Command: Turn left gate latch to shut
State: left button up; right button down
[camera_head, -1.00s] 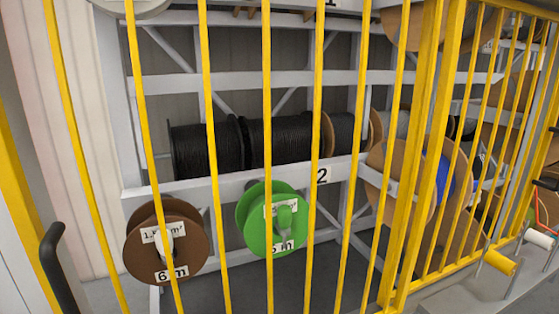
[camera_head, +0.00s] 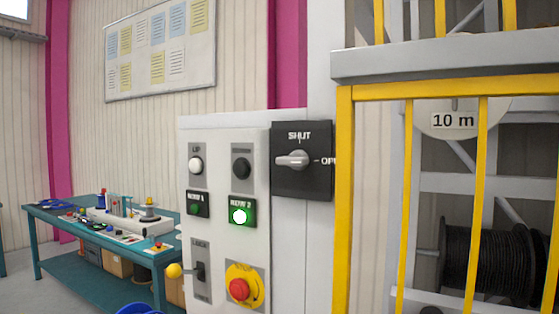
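The gate latch is a grey knob (camera_head: 293,160) on a black plate (camera_head: 314,185) at the middle of the view. The plate is marked SHUT at the top and a word starting "OP", cut off, at the right. The knob lies about level, its narrow end toward the left and its round hub toward the right mark. The yellow gate frame (camera_head: 343,205) stands just right of the plate. Neither of my grippers is in view.
A teal workbench (camera_head: 60,222) stands further left. A black cable reel (camera_head: 490,262) is behind the bars.

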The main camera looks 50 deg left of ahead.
aim_at(298, 160)
jog(key=u, duration=1.35)
